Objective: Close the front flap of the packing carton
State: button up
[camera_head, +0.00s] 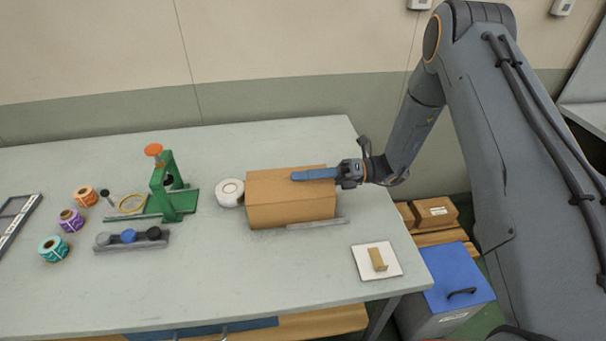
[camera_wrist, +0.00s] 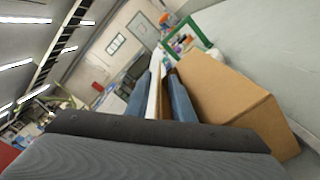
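The brown packing carton (camera_head: 290,212) stands on the grey table near its right side, with its top largely covered in the head view. My gripper (camera_head: 312,174) lies level over the carton's top at the rear right, its blue fingers pointing left. In the wrist view the carton (camera_wrist: 225,88) is just right of the fingers. The two blue fingers of my gripper (camera_wrist: 161,82) stand apart, with a white strip and a brown strip between them. I cannot tell whether the brown strip is a flap, or whether the fingers touch the carton.
A white roll (camera_head: 230,192) sits close left of the carton. A flat grey bar (camera_head: 318,222) lies along its front. A white plate (camera_head: 377,261) with a small brown piece is at front right. A green stand (camera_head: 172,185) and coloured rolls (camera_head: 71,220) are further left. The front middle is clear.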

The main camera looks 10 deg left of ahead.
jog(key=shift+a, duration=0.1)
grip_shut()
jog(key=shift+w+f+m+b, duration=0.2)
jog(key=shift+f+m+b, duration=0.15)
jog(key=shift+m+b, duration=0.35)
grip_release()
jog(key=shift+r, duration=0.1)
